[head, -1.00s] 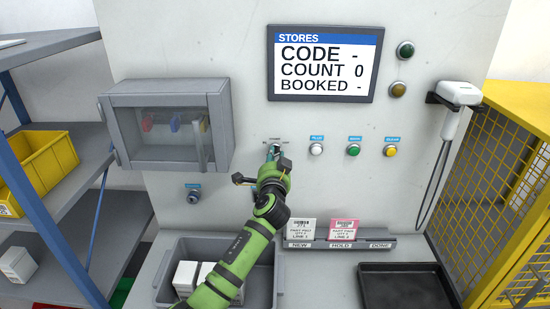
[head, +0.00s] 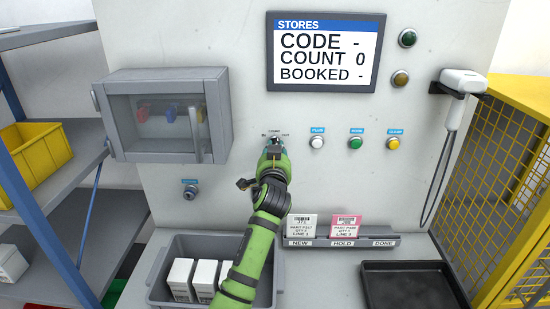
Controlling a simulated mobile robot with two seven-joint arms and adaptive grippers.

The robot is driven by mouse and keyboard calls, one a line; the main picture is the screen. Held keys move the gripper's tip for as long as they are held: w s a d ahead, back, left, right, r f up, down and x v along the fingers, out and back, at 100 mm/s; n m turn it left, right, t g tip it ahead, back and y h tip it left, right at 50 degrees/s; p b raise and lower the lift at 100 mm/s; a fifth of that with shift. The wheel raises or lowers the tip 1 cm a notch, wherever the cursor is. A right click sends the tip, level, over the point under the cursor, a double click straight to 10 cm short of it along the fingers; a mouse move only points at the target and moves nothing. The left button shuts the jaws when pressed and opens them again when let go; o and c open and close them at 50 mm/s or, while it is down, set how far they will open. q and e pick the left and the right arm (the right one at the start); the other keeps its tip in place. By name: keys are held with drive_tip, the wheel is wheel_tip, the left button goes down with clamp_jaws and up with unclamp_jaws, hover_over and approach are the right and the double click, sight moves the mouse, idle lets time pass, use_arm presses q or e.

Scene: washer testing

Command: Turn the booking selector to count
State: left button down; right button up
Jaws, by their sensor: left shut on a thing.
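The booking selector (head: 275,141) is on the wall panel below the screen, left of the round buttons. Small labels surround it, with "COUNT" above; the gripper hides most of the knob, so its pointing direction cannot be told. My left gripper (head: 273,150) is at the selector, shut on it, with the green arm reaching up from the bottom. The screen (head: 324,52) reads "STORES", "CODE -", "COUNT 0", "BOOKED -". My right gripper is not in view.
White, green and yellow buttons (head: 356,142) sit right of the selector. A clear-fronted cabinet (head: 165,115) is at left. Below are a card rack (head: 340,241), a grey bin (head: 170,262) with white boxes and a black tray (head: 410,290). A scanner (head: 460,85) hangs at right.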

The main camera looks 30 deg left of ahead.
use_arm(q)
drive_tip(key=shift+n+b, duration=1.4)
drive_tip(key=shift+n, duration=1.6)
drive_tip(key=shift+r, duration=0.1)
drive_tip(key=c, duration=1.1)
unclamp_jaws()
drive_tip(key=v, duration=0.7)
drive_tip(key=shift+s+d, duration=0.1)
drive_tip(key=shift+s, duration=0.1)
